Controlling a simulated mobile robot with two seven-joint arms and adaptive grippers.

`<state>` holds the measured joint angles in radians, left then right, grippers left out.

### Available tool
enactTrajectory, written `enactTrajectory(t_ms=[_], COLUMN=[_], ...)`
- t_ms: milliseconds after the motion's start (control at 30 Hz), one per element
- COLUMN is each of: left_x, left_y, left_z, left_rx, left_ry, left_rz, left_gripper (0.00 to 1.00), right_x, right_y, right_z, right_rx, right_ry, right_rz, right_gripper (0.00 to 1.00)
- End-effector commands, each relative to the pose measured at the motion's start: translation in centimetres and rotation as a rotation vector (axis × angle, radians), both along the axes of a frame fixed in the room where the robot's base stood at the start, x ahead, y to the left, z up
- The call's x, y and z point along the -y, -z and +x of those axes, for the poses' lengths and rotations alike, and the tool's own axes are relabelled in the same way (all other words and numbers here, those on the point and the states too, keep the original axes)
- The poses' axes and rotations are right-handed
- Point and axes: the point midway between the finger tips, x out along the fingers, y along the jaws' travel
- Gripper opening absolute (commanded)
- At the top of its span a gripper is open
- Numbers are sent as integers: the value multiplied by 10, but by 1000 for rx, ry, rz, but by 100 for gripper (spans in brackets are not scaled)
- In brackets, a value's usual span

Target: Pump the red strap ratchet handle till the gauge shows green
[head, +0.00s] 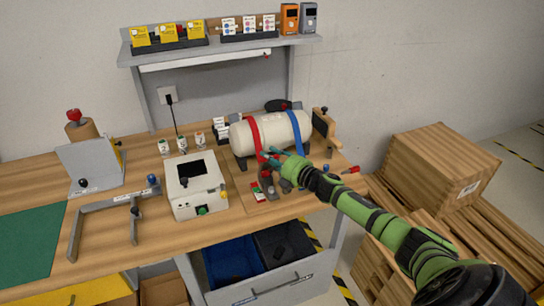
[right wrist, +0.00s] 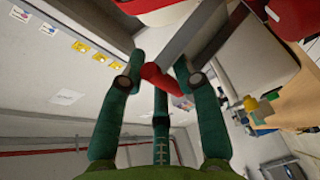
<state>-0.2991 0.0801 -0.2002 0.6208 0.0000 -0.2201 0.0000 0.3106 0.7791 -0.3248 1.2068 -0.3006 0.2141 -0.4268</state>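A cream tank (head: 272,133) lies on a wooden board, with a red strap (head: 254,136) and a blue strap (head: 296,124) around it. My right gripper (head: 266,155) is in front of the tank by the lower end of the red strap. Its teal fingers are spread. In the right wrist view, a red handle (right wrist: 160,79) lies among the fingers, close to the tips; no firm closing on it shows. A small red, white and green gauge-like piece (head: 257,192) sits on the board's front; its reading is too small to tell. My left gripper is out of view.
A white box with a dark screen (head: 194,184) stands left of the board. A grey metal frame (head: 106,206) lies farther left. A red-tipped tool (head: 349,170) is at the bench's right. Wooden crates (head: 438,165) stand right of the bench, under my right arm.

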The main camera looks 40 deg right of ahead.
Motion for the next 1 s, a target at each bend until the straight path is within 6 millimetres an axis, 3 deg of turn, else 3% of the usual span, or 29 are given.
enactTrajectory(t_ms=[433,1000], left_x=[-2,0], left_y=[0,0], left_z=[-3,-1], left_rx=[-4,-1], left_ry=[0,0], left_rz=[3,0], left_gripper=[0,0], right_x=[0,13], right_y=[3,-5], right_z=[-8,-93], right_rx=[-6,-3], right_ry=[-1,-1], right_rz=[0,1], right_gripper=[34,34])
